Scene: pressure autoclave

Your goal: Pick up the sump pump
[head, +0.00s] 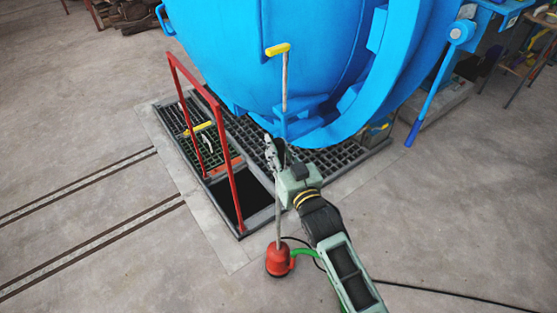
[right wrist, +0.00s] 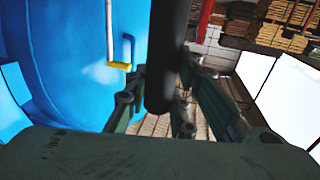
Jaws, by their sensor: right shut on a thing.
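The red sump pump (head: 277,261) hangs or stands at the lower middle of the head view, beside the open pit. Its thin pole rises upright from the red body to a dark grip. My right gripper (head: 274,152) is shut around that dark grip. In the right wrist view the dark grip (right wrist: 167,60) stands between the fingers of my right gripper (right wrist: 160,105). I cannot tell whether the pump's base touches the floor. My left gripper is not in view.
A red rail frame (head: 217,108) stands around the open dark pit (head: 236,200), next to floor grating (head: 335,158). The big blue autoclave (head: 300,60) is behind. A green hose (head: 306,252) and a black cable (head: 450,293) run from the pump.

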